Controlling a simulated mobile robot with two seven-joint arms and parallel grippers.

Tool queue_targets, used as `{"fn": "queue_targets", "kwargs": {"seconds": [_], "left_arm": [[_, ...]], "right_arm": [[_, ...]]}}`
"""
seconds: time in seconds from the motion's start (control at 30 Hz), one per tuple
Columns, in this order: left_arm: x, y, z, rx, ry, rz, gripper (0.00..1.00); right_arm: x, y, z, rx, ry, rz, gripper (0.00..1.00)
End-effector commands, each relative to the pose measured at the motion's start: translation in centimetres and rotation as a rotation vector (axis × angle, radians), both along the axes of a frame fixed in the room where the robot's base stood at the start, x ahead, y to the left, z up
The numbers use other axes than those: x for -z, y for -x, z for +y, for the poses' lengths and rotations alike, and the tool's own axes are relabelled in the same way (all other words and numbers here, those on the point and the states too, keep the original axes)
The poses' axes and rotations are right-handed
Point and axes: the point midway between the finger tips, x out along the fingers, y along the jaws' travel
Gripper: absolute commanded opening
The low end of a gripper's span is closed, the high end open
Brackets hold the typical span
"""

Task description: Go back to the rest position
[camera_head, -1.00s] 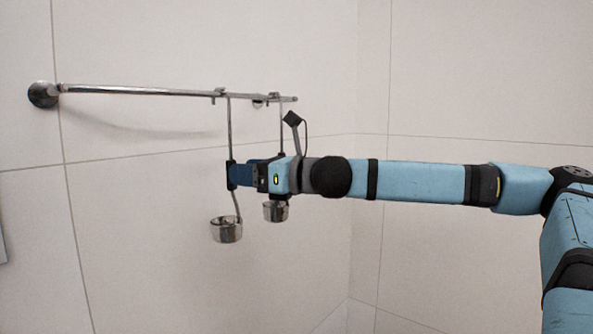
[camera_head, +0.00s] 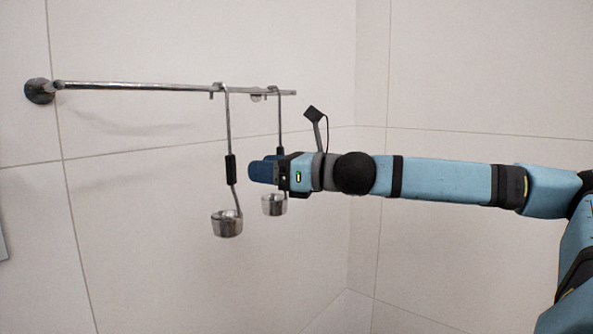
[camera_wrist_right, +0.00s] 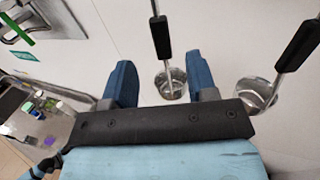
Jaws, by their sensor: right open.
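My right gripper (camera_head: 264,172) is open, its blue fingers pointing left in the head view, to the right of the front ladle (camera_head: 231,168). That ladle is steel with a black grip and hangs from the wall rail (camera_head: 150,87) clear of the fingers. A second ladle (camera_head: 275,205) hangs on the rail farther right, partly hidden behind the gripper. In the right wrist view the two fingers (camera_wrist_right: 160,85) are spread wide. One ladle's cup (camera_wrist_right: 171,83) shows between them, and another ladle (camera_wrist_right: 297,45) is at the right. My left gripper is not in view.
White tiled walls (camera_head: 450,70) meet in a corner behind my right arm. In the right wrist view a machine or counter with small coloured items (camera_wrist_right: 35,115) is at the left. The space below the ladles in the head view looks free.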

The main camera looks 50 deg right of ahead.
Motion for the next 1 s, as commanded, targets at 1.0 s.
{"fn": "queue_targets", "kwargs": {"seconds": [1.0], "left_arm": [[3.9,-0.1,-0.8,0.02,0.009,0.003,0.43]], "right_arm": [[2.4,3.6,-1.7,-0.024,-0.081,0.053,0.53]]}}
